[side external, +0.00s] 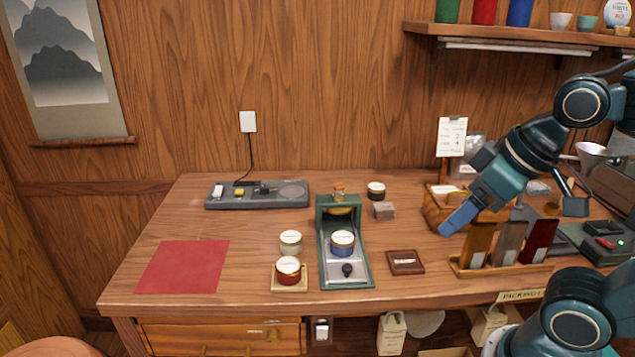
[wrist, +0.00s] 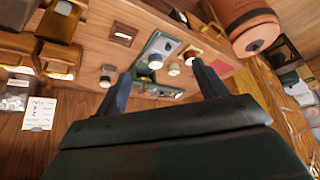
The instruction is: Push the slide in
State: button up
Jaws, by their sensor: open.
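The slide also shows in the wrist view (wrist: 160,44), upside down and partly covered by the tin. My gripper (side external: 462,216) is open and empty, raised above the table to the right of the slide; its two fingers show in the wrist view (wrist: 164,88).
A red-brown tin (side external: 288,276) on a wooden coaster and a pale tin (side external: 290,242) stand left of the slide. A brown wooden square (side external: 405,262) lies right of it. A rack of upright packets (side external: 509,245) stands below my gripper. A red mat (side external: 184,266) lies at left.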

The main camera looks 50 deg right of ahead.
jog(key=shift+w, duration=0.1)
jog(key=c, duration=0.6)
jog(key=m+g, duration=0.6)
jog(key=m, duration=0.6)
send_over(348, 267)
notch_tip(348, 267, down, 6)
jog(key=shift+c, duration=0.2)
jog(key=shift+w+f, duration=0.1)
jog(key=shift+f, duration=0.1)
jog(key=shift+f, duration=0.15)
notch_tip(348, 267, down, 14)
jog(key=shift+r, duration=0.25)
